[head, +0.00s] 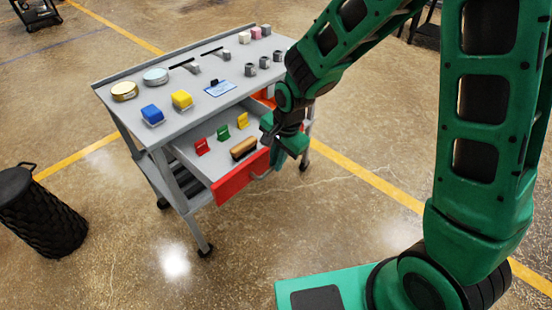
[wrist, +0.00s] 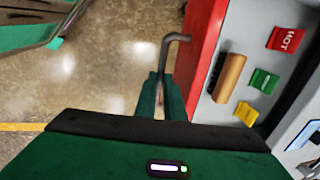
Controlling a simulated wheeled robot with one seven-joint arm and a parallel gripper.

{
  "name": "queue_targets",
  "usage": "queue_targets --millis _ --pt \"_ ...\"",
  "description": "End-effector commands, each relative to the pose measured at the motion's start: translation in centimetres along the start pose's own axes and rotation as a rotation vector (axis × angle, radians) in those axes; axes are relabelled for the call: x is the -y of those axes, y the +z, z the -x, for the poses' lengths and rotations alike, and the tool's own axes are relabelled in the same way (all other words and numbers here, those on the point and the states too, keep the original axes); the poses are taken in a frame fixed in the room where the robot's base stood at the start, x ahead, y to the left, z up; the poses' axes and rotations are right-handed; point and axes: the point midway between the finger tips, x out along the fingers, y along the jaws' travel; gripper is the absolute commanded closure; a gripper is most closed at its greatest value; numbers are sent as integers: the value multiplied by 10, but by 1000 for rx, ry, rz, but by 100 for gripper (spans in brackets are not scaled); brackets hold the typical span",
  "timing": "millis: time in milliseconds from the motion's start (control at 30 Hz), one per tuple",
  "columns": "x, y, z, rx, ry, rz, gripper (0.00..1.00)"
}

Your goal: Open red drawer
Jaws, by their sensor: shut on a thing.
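The red drawer (head: 240,178) is pulled out from the front of a grey cart. Its red front also shows in the wrist view (wrist: 202,45). Inside it lie a brush with a wooden handle (head: 243,149) and small red, green and yellow tags (head: 222,132). My gripper (head: 284,158) is at the right part of the drawer front. In the wrist view my gripper (wrist: 160,98) is shut on the grey bar handle (wrist: 172,42), whose bent end sticks out beyond the fingers. The exact finger contact is partly hidden by my gripper body.
The grey cart top (head: 160,134) carries blue and yellow blocks, round tins and several small cylinders. A black bin (head: 42,212) stands at the left. The floor in front of the drawer is clear.

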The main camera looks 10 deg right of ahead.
Motion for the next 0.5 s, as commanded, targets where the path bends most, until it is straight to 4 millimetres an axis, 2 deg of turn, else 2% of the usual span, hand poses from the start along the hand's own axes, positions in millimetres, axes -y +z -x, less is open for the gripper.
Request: queue_targets --millis 100,133,200,500 --pt "2 1 1 0 -5 2 100" --pt "3 1 1 0 -5 3 88" --pt "2 1 1 0 -4 3 72" --pt "1 1 1 -1 -2 2 72"
